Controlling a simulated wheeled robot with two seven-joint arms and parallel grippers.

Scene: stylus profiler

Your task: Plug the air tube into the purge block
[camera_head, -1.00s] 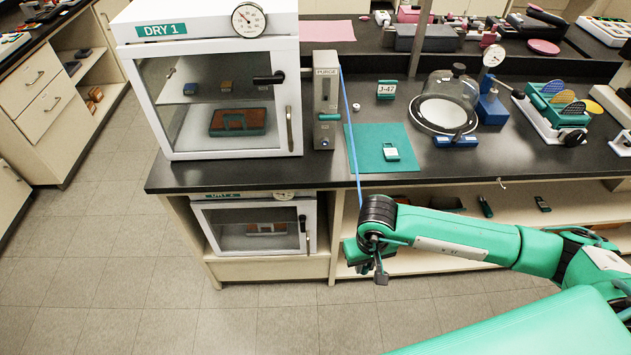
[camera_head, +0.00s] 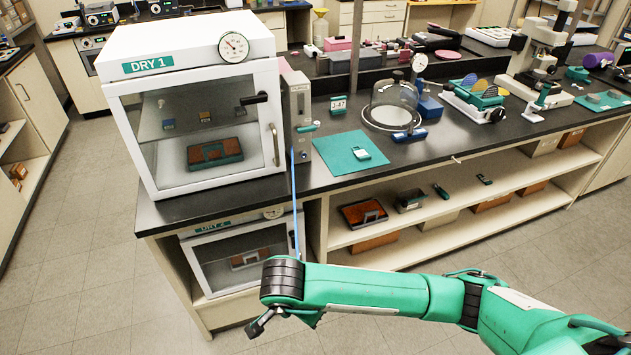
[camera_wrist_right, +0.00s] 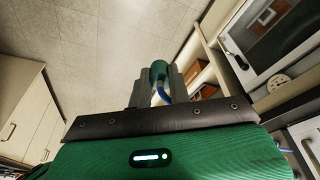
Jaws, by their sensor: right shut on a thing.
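The purge block (camera_head: 300,112) is a tall grey unit on the bench, just right of the DRY 1 cabinet. The blue air tube (camera_head: 294,205) hangs from near the purge block down over the bench's front edge to my right wrist. My right gripper (camera_head: 258,326) is below and in front of the bench, left of the block. In the right wrist view it is shut on the tube's green end piece (camera_wrist_right: 158,71), with blue tube (camera_wrist_right: 164,96) below it. The port on the block is too small to make out. My left gripper is not in view.
The white DRY 1 cabinet (camera_head: 205,38) stands left of the block, with the DRY 2 cabinet (camera_head: 200,258) below. A teal mat (camera_head: 335,165) with a small pale item, and a glass bell jar (camera_head: 392,100), are to the right. The floor at left is clear.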

